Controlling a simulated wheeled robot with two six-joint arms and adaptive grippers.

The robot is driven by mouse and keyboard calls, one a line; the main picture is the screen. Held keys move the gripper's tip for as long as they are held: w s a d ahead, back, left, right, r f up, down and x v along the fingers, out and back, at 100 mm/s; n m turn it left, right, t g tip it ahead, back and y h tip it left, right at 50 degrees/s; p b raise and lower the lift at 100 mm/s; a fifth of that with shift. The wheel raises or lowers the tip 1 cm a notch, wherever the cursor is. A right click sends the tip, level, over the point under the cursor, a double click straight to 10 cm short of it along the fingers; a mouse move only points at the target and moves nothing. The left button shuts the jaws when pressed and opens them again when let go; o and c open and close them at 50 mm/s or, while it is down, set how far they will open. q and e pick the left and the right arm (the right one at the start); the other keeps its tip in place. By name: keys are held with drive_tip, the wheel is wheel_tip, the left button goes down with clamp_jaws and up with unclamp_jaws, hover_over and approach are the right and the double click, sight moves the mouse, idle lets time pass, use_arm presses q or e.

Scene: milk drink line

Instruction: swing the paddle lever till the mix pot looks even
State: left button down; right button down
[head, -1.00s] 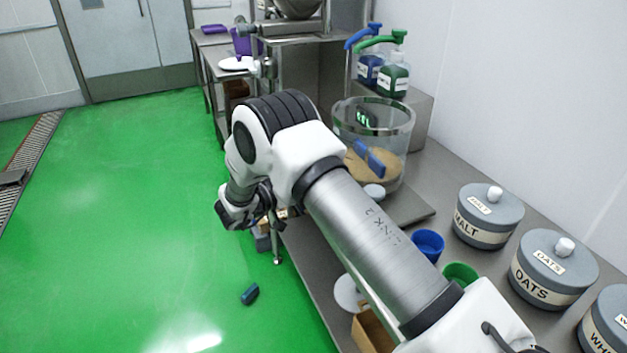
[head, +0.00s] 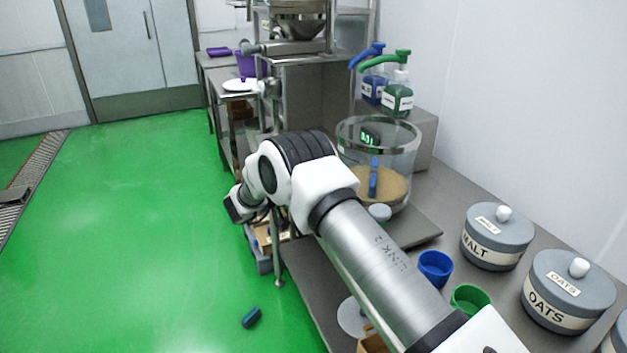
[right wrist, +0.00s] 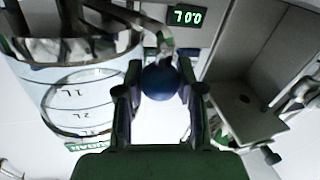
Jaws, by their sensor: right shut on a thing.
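The clear mix pot (head: 408,160) stands on the bench with a tan mix (head: 396,186) low inside. The mix surface that shows looks one tan colour, but my arm hides part of the pot. A blue paddle (head: 373,178) stands nearly upright in it. My right gripper (right wrist: 160,88) is shut on a dark blue ball knob (right wrist: 161,82), which I take to be the paddle lever's. The pot's marked wall (right wrist: 85,95) is left of the gripper in the right wrist view. In the head view my right arm hides the lever. My left gripper is not in view.
A green display (right wrist: 187,15) is near the pot. Blue and green pump bottles (head: 397,95) stand behind it. A blue cup (head: 435,268), a green cup (head: 470,300) and lidded tubs (head: 497,238) are on the right. A dark blue block (head: 251,317) lies on the floor.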

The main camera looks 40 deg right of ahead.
drive_tip(key=c, duration=0.7)
unclamp_jaws()
drive_tip(key=shift+w, duration=0.1)
drive_tip(key=a, duration=1.2)
drive_tip(key=shift+w, duration=0.25)
